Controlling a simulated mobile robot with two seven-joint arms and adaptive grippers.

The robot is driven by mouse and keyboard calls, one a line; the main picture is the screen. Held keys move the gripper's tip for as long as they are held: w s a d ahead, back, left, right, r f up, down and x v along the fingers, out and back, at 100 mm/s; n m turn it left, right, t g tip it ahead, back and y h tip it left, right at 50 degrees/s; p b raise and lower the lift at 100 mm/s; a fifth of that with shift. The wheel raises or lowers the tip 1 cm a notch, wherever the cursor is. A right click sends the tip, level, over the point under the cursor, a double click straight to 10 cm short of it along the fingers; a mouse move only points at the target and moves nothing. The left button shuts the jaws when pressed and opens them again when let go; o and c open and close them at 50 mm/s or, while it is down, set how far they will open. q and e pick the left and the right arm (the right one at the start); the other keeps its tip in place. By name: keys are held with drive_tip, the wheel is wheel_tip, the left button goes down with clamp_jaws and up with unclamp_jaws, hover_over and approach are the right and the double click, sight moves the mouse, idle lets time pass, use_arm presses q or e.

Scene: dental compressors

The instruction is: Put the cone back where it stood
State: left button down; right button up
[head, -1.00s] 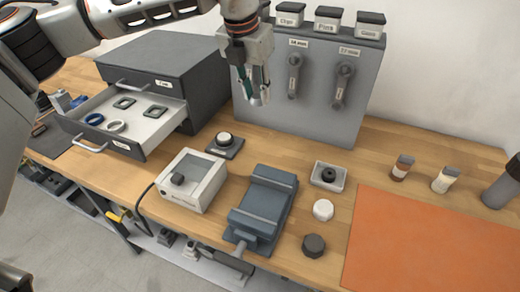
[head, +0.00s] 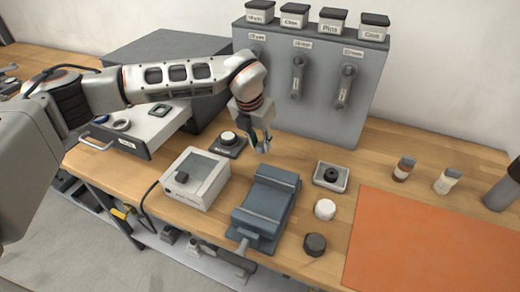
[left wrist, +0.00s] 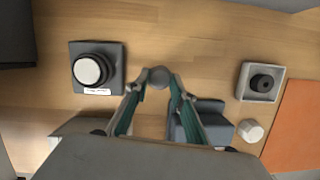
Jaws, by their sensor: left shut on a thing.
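My left gripper (head: 262,146) is over the bench, behind the blue-grey vise and to the right of the dark square base with a white-topped round knob. In the left wrist view the fingertips (left wrist: 160,78) are closed on a small grey rounded piece (left wrist: 159,77), which I take to be the cone. Its shape is mostly hidden by the fingers, and I cannot tell whether it touches the bench. The dark square base (left wrist: 97,70) is left of the gripper in the wrist view. My right gripper is not in view.
The vise (head: 265,205) and a grey box with a window (head: 208,180) stand in front. A tool panel (head: 300,90) rises behind. An open drawer (head: 150,130) is left. A small tray (head: 344,178), white and dark round pieces, and an orange mat (head: 430,240) lie right.

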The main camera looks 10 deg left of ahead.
sight(259, 147)
use_arm(q)
drive_tip(key=shift+f, duration=1.7)
drive_tip(key=shift+f, duration=0.15)
drive_tip(key=c, duration=1.7)
unclamp_jaws()
drive_tip(key=shift+r, duration=0.25)
drive_tip(key=v, duration=1.2)
drive_tip(key=shift+b, duration=0.4)
